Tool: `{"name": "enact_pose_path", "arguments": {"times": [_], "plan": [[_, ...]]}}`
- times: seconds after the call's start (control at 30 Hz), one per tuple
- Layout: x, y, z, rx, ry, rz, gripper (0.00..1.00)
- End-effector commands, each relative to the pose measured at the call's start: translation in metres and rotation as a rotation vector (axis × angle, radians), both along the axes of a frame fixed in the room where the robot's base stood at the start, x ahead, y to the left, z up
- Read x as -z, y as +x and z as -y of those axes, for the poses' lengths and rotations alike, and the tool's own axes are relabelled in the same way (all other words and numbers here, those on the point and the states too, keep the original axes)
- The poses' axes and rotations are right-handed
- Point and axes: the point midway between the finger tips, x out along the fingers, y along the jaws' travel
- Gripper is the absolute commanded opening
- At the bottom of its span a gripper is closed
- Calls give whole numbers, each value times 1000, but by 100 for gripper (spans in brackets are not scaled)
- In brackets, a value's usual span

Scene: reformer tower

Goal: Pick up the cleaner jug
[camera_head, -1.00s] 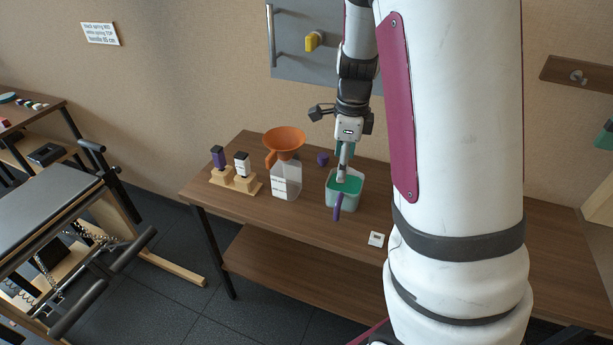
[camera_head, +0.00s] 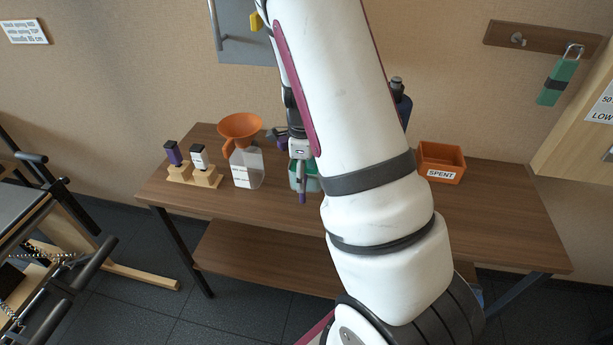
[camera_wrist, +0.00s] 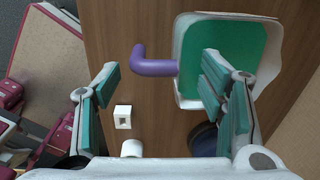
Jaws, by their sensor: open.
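My gripper (camera_wrist: 160,88) is open, its two teal-padded fingers wide apart with nothing between them; in the head view it (camera_head: 301,172) points down over the table, partly hidden by my arm. A dark blue jug (camera_head: 403,108) with a dark cap stands on the table behind my arm, mostly hidden; it looks like the cleaner jug, but no label shows. A dark blue rounded thing (camera_wrist: 203,138) by the right finger in the wrist view may be the same jug.
A clear labelled container (camera_head: 246,168) holds an orange funnel (camera_head: 240,127). Two small bottles stand on wooden blocks (camera_head: 205,178) at left. An orange SPENT bin (camera_head: 441,163) is at right. A hollow white cube (camera_wrist: 123,117) lies on the table (camera_head: 500,220), whose right front is clear.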

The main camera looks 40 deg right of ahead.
Motion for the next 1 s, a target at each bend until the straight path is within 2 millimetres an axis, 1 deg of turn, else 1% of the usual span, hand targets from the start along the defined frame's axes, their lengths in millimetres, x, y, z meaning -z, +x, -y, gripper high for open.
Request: {"name": "enact_pose_path", "arguments": {"times": [0.03, 0.1, 0.23, 0.33, 0.53, 0.57, 0.6, 0.67, 0.7, 0.77, 0.8, 0.83, 0.97, 1.0], "plan": [[9, -2, 2, 3, 2, -4, 64], [20, -3, 3, 4, 1, -5, 64], [35, -2, 4, 2, 1, -3, 64], [39, -1, 3, 1, 0, -1, 64], [40, -1, 3, 0, 0, -1, 64], [40, -1, 3, 0, 0, -1, 62], [40, -1, 3, 0, 0, -1, 53], [40, -1, 3, 0, 0, -1, 39], [40, -1, 3, 0, 0, -1, 30], [40, -1, 4, 0, -1, -1, 16], [40, -1, 4, 0, -1, -1, 7], [39, -1, 4, 0, -1, -1, 3], [39, -1, 4, 0, -1, -1, 2], [39, 0, 4, 1, -1, 1, 0]]}}
